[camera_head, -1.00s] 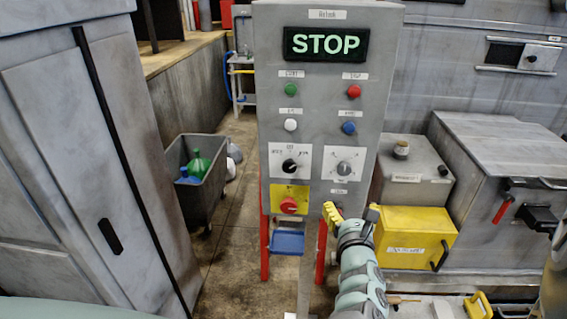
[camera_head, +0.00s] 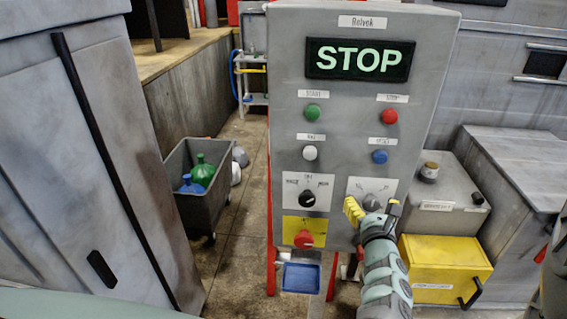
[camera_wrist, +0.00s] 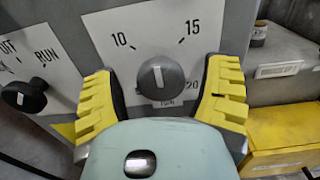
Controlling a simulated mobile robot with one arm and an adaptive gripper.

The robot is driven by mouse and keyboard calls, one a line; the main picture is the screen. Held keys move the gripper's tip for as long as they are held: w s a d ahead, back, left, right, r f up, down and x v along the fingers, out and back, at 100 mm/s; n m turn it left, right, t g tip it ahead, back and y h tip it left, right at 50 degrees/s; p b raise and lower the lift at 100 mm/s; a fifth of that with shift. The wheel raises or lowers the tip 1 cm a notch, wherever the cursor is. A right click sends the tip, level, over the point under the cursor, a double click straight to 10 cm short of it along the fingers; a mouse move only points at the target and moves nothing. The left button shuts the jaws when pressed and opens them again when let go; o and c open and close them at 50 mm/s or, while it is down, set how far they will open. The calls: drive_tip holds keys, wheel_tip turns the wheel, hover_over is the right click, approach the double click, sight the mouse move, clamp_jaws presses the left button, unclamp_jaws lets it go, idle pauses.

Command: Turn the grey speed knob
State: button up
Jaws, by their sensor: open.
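The grey speed knob (camera_wrist: 160,77) shows in the wrist view on a white dial plate (camera_wrist: 150,35) marked 10, 15 and 20. Its white pointer line stands nearly upright. In the head view the knob (camera_head: 371,202) is partly hidden behind my gripper (camera_head: 373,210). My gripper's yellow fingers (camera_wrist: 164,98) are open, one on each side of the knob, with gaps between them and it. I cannot tell whether the fingertips touch the panel. The grey control panel (camera_head: 345,110) carries a lit STOP display (camera_head: 360,60).
A black selector knob (camera_wrist: 25,95) sits left of the grey knob, with a red knob on yellow (camera_head: 304,240) below it in the head view. Green, red, white and blue buttons are above. A yellow box (camera_head: 440,262) stands at lower right, and a bin (camera_head: 200,205) at left.

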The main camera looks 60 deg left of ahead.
drive_tip(key=shift+c, duration=0.2)
drive_tip(key=shift+d, duration=0.1)
drive_tip(key=c, duration=1.2)
drive_tip(key=shift+o, duration=0.2)
